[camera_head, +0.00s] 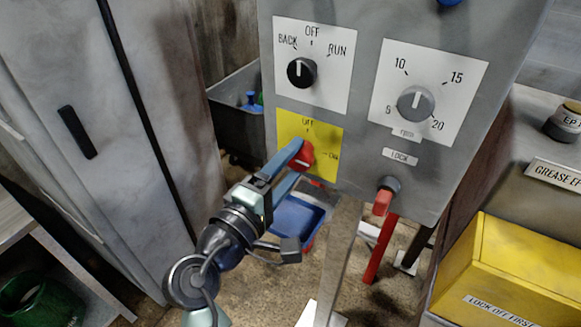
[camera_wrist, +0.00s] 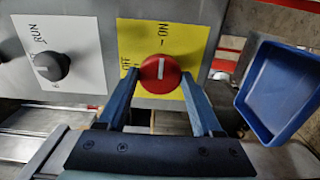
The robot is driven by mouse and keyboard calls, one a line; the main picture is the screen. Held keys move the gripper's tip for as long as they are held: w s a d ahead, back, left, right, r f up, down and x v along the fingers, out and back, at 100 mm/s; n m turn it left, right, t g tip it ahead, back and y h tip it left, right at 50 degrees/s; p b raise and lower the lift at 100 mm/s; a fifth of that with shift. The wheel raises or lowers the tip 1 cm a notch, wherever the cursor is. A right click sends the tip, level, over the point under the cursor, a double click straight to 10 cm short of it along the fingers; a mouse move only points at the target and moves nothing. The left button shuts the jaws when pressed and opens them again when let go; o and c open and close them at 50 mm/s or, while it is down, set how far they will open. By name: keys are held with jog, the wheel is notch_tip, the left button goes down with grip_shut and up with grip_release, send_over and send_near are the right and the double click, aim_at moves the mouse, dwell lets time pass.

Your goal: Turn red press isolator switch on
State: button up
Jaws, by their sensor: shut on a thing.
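The red press isolator switch (camera_head: 305,153) is a round knob on a yellow plate (camera_head: 328,137) low on the grey control panel. My gripper (camera_head: 299,157) reaches it from the lower left, with its blue fingers on either side of the knob. In the wrist view the red knob (camera_wrist: 160,74) sits between the fingertips of my gripper (camera_wrist: 159,76), which is shut on it. The knob's white mark stands upright there, in line with the ON label (camera_wrist: 163,34). The OFF label (camera_wrist: 126,71) is to the left, partly covered by a finger.
The panel also has a black BACK/OFF/RUN knob (camera_head: 301,72), a grey numbered dial (camera_head: 416,103) and a red-tipped lock switch (camera_head: 384,196). A blue bin (camera_head: 296,217) stands below. A yellow box (camera_head: 515,270) is at the right, and a grey cabinet (camera_head: 60,60) at the left.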

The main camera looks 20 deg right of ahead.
dwell(0.4)
jog(key=o, duration=1.4)
jog(key=shift+a, duration=0.1)
jog(key=b+v, duration=0.1)
jog(key=v, duration=1.2)
jog(key=shift+b, duration=0.4)
